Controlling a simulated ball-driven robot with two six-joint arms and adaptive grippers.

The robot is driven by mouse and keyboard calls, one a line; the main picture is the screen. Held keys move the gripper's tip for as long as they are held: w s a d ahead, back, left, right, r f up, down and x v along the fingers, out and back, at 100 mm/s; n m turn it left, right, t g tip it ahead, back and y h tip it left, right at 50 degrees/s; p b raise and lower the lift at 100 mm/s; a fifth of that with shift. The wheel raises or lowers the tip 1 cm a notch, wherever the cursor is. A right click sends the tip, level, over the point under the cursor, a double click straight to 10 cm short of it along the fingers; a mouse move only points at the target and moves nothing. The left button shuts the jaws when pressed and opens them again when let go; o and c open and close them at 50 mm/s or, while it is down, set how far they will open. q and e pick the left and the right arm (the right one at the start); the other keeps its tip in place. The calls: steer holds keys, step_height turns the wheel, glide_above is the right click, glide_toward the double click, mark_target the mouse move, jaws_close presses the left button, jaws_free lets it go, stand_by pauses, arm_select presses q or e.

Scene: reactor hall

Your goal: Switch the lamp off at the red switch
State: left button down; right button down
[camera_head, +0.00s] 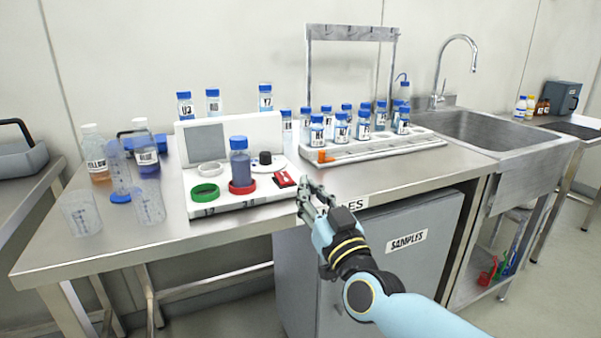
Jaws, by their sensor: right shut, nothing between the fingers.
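The red switch (283,179) sits at the right front of a white device (225,205) on the steel bench. My right gripper (306,183) is shut and empty, its fingertips just right of the switch. I cannot tell whether they touch it. The device has a grey panel (206,139) on its upright back, a green ring (205,193), a white ring (210,169) and a black knob (265,158). A blue-capped bottle (239,161) stands on a red ring (242,187). I cannot tell whether a lamp is lit. My left gripper is not in view.
A white rack (375,149) with several blue-capped sample bottles stands right of the device, under a metal frame (351,30). Clear beakers (81,213) and bottles crowd the left. A sink (485,130) is at the right. A grey cabinet (400,265) stands under the bench.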

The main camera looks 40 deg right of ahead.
steer(key=shift+v, duration=1.05)
steer(key=shift+f, duration=0.25)
steer(key=s+a+f+n+g+y, duration=0.1)
steer(key=s+f+g, duration=0.3)
steer(key=f, duration=0.8)
steer(key=s+a+f+n+g+y, duration=0.1)
steer(key=s+f+g, duration=0.1)
steer(key=s+f, duration=0.65)
steer(key=s+f+n+g+y, duration=0.1)
steer(key=s+f+g, duration=0.2)
steer(key=f, duration=1.1)
steer(key=s+f+g, duration=0.5)
steer(key=s+f, duration=0.3)
steer(key=s, duration=0.7)
steer(key=s+a+f+g+y, duration=0.1)
steer(key=s+f+g, duration=0.4)
steer(key=s, duration=1)
step_height(320, 180, down, 3)
steer(key=shift+f+g, duration=0.15)
steer(key=shift+g, duration=0.25)
steer(key=shift+s+a, duration=0.1)
